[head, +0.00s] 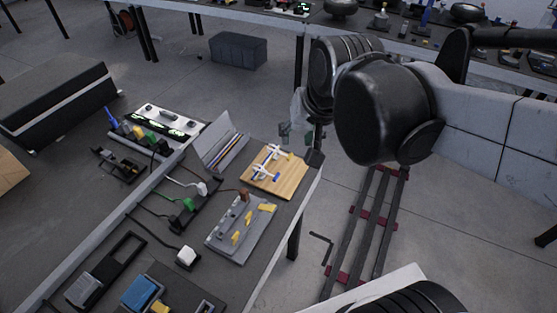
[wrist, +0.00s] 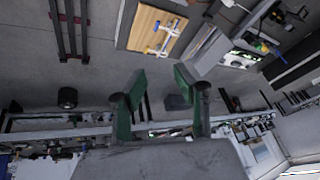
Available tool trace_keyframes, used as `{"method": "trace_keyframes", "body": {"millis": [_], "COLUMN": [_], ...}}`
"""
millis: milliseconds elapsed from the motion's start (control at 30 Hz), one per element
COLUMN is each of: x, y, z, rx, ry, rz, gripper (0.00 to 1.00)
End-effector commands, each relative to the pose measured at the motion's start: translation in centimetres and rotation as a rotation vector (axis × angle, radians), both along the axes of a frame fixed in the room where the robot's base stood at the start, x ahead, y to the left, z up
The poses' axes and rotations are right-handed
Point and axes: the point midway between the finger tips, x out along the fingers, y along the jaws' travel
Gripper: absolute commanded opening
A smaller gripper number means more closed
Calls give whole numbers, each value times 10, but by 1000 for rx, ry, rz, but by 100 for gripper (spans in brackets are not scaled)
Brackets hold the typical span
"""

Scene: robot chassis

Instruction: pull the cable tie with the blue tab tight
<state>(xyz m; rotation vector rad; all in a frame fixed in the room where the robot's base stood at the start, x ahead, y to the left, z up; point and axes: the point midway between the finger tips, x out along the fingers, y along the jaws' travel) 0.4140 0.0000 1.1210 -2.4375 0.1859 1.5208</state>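A light wooden board (head: 290,184) lies on the bench near its right edge, and it also shows at the top of the wrist view (wrist: 142,22). White cable-tie parts with small blue and yellow tabs stand on it. The tie strands are too small to make out. My gripper (head: 296,133) is above and beyond the board, apart from it. In the wrist view its green fingers (wrist: 160,82) are spread, with nothing between them.
A grey holder with coloured strips (head: 222,148) stands left of the board. A grey fixture with yellow parts (head: 240,230) lies in front. Cables and plugs (head: 185,205) fill the bench to the left.

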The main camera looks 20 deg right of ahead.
Motion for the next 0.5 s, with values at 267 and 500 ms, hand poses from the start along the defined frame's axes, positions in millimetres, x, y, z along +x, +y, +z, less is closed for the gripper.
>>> {"method": "trace_keyframes", "body": {"millis": [267, 500], "x": [47, 83], "y": [-4, -8], "z": [-54, -104], "rx": [119, 205], "ry": [140, 261], "rz": [-195, -365], "gripper": [29, 29]}}
